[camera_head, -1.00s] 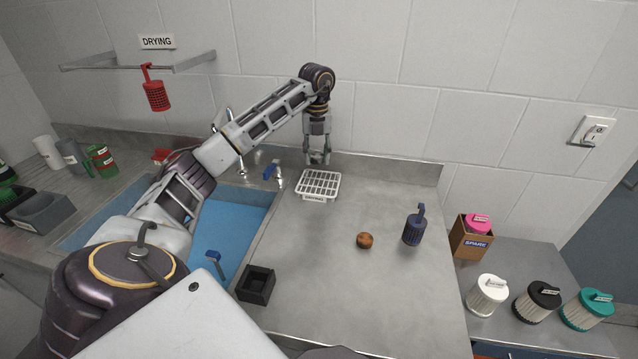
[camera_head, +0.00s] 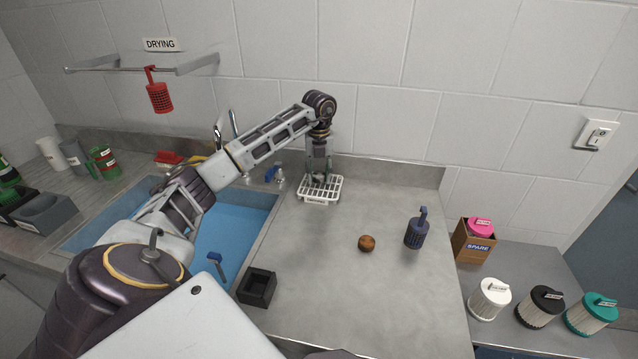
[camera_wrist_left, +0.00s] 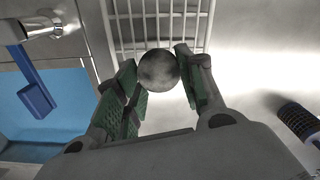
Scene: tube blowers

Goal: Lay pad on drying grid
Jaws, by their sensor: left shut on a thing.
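The drying grid (camera_head: 331,194) is a small white slatted rack with a label on its front, lying on the steel counter near the back wall. My left gripper (camera_head: 318,180) points down right at the grid. In the left wrist view my left gripper (camera_wrist_left: 161,85) is shut on a dark grey round pad (camera_wrist_left: 158,70), held between its green-lined fingers. The grid's white bars (camera_wrist_left: 150,20) lie under and beyond the pad. I cannot tell whether the pad touches the bars. My right gripper is not in view.
A brown ball (camera_head: 367,243), a dark blue cage-like basket (camera_head: 416,232) and a black square holder (camera_head: 257,288) stand on the counter. The blue sink (camera_head: 215,235) lies left, with a blue-handled tap (camera_head: 272,174) close to the arm. Filters stand far right. The counter's middle is mostly clear.

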